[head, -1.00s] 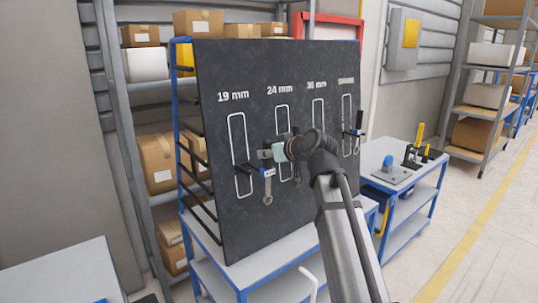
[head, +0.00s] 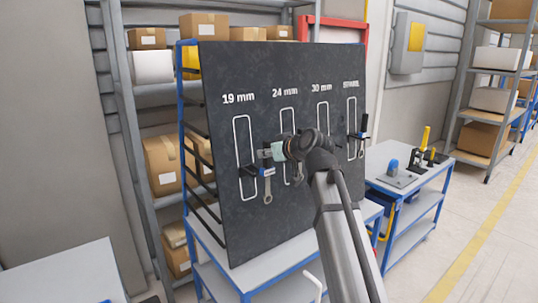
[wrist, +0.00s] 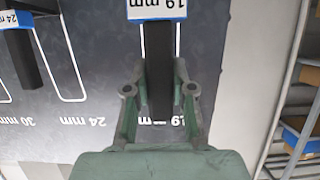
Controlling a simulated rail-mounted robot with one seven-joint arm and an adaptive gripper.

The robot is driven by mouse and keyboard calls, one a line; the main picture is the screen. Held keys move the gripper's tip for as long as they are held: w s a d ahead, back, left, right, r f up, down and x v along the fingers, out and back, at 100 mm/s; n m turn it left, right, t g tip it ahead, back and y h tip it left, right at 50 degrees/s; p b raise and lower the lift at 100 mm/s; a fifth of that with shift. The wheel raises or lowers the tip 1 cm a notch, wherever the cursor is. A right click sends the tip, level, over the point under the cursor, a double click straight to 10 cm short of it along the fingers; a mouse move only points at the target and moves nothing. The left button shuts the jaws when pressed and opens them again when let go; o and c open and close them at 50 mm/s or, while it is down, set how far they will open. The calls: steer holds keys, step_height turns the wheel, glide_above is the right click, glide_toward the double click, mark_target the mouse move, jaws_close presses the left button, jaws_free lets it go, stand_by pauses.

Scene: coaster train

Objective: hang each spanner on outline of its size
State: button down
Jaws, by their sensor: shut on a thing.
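The dark board (head: 228,215) carries white outlines labelled 19 mm (head: 238,99), 24 mm and 30 mm, with a fourth label too blurred to read. My gripper (head: 266,154) is in front of the board, by the 19 mm outline (head: 237,130). In the wrist view, the fingers (wrist: 160,90) flank a dark bar, with a 19 mm tag (wrist: 156,10) beyond. Another spanner (head: 298,172) shows partly behind my arm. A further spanner (head: 352,152) hangs at the rightmost outline.
A 24 mm tag (wrist: 17,19) shows in the wrist view. A blue-framed bench (head: 405,165) with tools stands to the right. Shelves with boxes (head: 163,163) stand behind.

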steer(key=w+a+b, duration=0.1)
steer(key=w+a, duration=0.3)
steer(key=w, duration=0.1)
steer(key=shift+a, duration=0.2)
stand_by(1.9)
steer(key=shift+s+f+b, duration=0.1)
steer(key=shift+f+b, duration=0.7)
steer(key=shift+b, duration=0.1)
stand_by(1.4)
steer(key=c, duration=0.9)
jaws_free()
